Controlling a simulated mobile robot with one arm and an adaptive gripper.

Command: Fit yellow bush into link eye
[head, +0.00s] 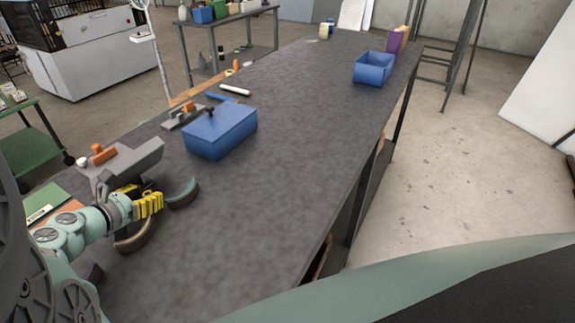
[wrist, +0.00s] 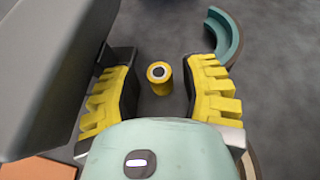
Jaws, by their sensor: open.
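The yellow bush (wrist: 159,78) is a short upright cylinder with a dark hole in its top. In the wrist view it stands on the dark table between my open fingers, with clear space on both sides. My gripper (wrist: 160,92) has yellow ribbed finger pads and is empty. In the head view my gripper (head: 143,198) is low over the table at the left, beside a grey angled fixture (head: 140,158), and the bush is hidden there. I cannot make out the link eye for certain in either view.
The grey fixture (wrist: 45,60) fills the wrist view's upper left, close to my left finger. A teal-lined curved piece (head: 184,193) lies right of my gripper, and another brown curved piece (head: 136,237) lies in front. A blue box (head: 222,130) stands farther back.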

